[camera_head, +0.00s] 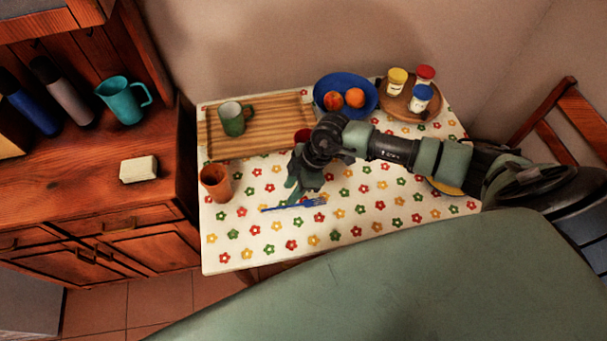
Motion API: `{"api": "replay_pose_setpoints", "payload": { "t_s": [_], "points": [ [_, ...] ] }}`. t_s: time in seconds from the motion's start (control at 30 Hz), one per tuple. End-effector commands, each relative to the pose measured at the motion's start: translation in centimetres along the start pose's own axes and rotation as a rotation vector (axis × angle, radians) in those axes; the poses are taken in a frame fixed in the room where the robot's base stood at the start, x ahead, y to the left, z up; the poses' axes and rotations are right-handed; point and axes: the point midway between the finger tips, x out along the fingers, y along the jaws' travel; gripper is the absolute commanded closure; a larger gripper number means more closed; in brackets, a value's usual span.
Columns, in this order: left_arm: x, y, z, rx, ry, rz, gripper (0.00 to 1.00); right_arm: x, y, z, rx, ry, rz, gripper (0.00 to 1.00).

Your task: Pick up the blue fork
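The blue fork (308,203) lies on the flowered tablecloth (330,238), near the middle of the table. Its handle points left and its tines point right. My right gripper (293,199) reaches down from the right, with its fingertips at the fork's middle. The fingers overlap in this view, so I cannot tell whether they are open or closed on the fork. The fork appears to lie on or just above the cloth. My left gripper is not in view.
An orange cup (216,184) stands left of the fork. Behind are a wooden tray (265,138) with a green mug (232,121), a blue bowl (327,82) of fruit and a round board (391,104) with jars. A wooden chair (566,120) stands at right.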

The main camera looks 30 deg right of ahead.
Motion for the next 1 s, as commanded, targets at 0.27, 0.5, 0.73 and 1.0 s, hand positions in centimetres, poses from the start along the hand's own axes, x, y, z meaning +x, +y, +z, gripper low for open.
{"api": "replay_pose_setpoints", "payload": {
  "t_s": [0.27,0.5,0.73,1.0],
  "points": [
    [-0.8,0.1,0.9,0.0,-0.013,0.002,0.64,2.9,-0.2,-0.2,0.004,-0.003,-0.004,0.67],
    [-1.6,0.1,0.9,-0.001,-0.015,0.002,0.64,6.4,-0.2,-0.3,0.003,-0.003,-0.004,0.67],
    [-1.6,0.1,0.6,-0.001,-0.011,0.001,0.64,7.6,-0.2,-0.3,0.001,-0.001,-0.002,0.67],
    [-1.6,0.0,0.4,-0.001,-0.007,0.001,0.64,7.5,-0.2,-0.3,0.001,-0.001,-0.002,1.0]
  ]
}}
